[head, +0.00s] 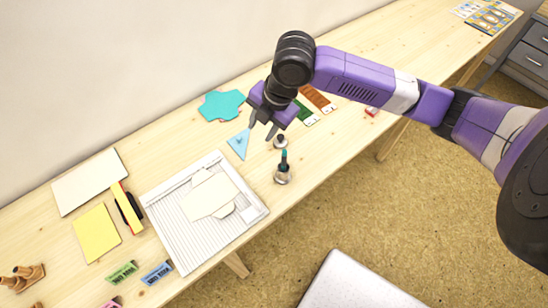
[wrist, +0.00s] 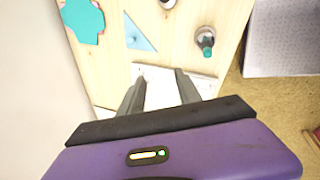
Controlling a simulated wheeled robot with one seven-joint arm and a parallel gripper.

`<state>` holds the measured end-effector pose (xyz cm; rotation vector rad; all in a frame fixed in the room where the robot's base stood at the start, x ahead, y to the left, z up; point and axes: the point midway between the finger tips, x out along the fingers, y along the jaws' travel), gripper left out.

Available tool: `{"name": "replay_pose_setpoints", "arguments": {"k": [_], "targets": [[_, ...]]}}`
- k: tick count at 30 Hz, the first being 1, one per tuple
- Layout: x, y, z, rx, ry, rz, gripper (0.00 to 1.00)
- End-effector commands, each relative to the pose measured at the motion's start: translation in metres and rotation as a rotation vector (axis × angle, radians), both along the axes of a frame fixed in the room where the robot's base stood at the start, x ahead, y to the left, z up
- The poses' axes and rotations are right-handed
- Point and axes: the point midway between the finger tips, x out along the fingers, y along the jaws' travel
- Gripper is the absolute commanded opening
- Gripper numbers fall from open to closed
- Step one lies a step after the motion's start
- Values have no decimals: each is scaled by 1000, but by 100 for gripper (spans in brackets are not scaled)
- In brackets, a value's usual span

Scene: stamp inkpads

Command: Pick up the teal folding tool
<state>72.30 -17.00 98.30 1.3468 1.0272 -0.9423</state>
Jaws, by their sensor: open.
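The slim tool with a teal top (head: 284,156) stands upright in a round metallic base near the table's front edge. It also shows in the wrist view (wrist: 207,49), right of and beyond my fingertips. I cannot tell whether its base is part of it or a holder. My gripper (head: 261,131) is open and empty above the table, up and left of the tool in the head view. Its two fingers also show apart in the wrist view (wrist: 160,77), with nothing between them but the surface below.
A blue triangle (head: 239,144) and a flat teal shape (head: 221,105) lie toward the wall. A white trimmer board (head: 159,194) lies left of the tool. Green and brown strips (head: 317,98) lie beyond the gripper.

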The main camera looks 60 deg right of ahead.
Motion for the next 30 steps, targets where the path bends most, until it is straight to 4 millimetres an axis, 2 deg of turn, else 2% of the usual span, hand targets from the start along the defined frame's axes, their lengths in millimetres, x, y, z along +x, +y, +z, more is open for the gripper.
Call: {"name": "replay_pose_setpoints", "arguments": {"k": [1,3,9,13,22,30], "targets": [[-18,-1,-12,-25,78,50,40],[-39,-1,-21,-41,166,115,40],[-70,-9,-24,-82,294,250,40],[-71,-10,-30,-89,299,278,40],[-70,-12,-59,-87,297,276,40],[-70,-17,-95,-88,295,275,40]]}}
